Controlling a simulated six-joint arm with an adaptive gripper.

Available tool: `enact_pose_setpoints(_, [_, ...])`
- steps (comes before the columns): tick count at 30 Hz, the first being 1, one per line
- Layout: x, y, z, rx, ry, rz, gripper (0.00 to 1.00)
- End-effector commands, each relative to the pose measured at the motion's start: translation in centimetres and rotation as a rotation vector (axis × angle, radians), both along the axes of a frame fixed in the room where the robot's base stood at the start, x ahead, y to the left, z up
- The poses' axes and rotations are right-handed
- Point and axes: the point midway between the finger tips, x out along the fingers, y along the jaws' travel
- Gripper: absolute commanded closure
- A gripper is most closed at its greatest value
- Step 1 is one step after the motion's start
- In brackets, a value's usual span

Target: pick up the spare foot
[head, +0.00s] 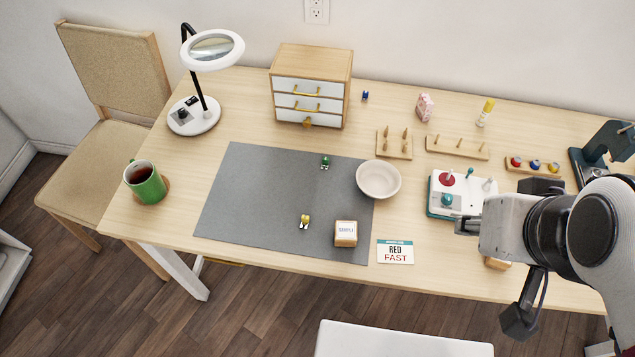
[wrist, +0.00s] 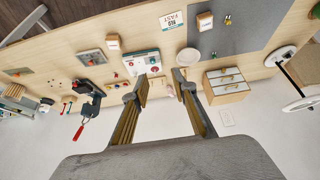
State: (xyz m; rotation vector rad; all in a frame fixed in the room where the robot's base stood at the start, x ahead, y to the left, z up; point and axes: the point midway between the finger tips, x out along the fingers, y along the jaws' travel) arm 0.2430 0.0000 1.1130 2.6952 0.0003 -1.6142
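I cannot tell which thing is the spare foot. Three small foot-like pieces show in the head view: a green one (head: 325,162) and a yellow one (head: 304,221) on the grey mat (head: 236,195), and a blue one (head: 365,96) on the bare wood right of the drawer cabinet. The yellow one shows small in the wrist view (wrist: 228,20). My gripper (head: 466,225) is at the right, above the table near the control box, well apart from all three. In the wrist view my gripper (wrist: 160,84) is open, with nothing between its fingers.
A white bowl (head: 378,180) stands at the mat's right edge. A small labelled box (head: 346,234) is on the mat's front part. The control box (head: 446,205), peg racks (head: 458,149) and drawer cabinet (head: 312,62) stand around. A lamp (head: 193,117) and green mug (head: 150,188) are left.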

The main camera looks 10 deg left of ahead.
Motion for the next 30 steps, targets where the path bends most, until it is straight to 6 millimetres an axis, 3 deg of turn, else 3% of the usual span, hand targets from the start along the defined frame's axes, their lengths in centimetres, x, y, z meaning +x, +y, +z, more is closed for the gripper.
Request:
enact_pose_setpoints(11, [0.3, 1.6, -1.6, -0.002, 0.072, 0.07, 0.73])
enact_pose_setpoints(30, [3.6, 7.2, -6.3, -0.024, 0.31, 0.217, 0.73])
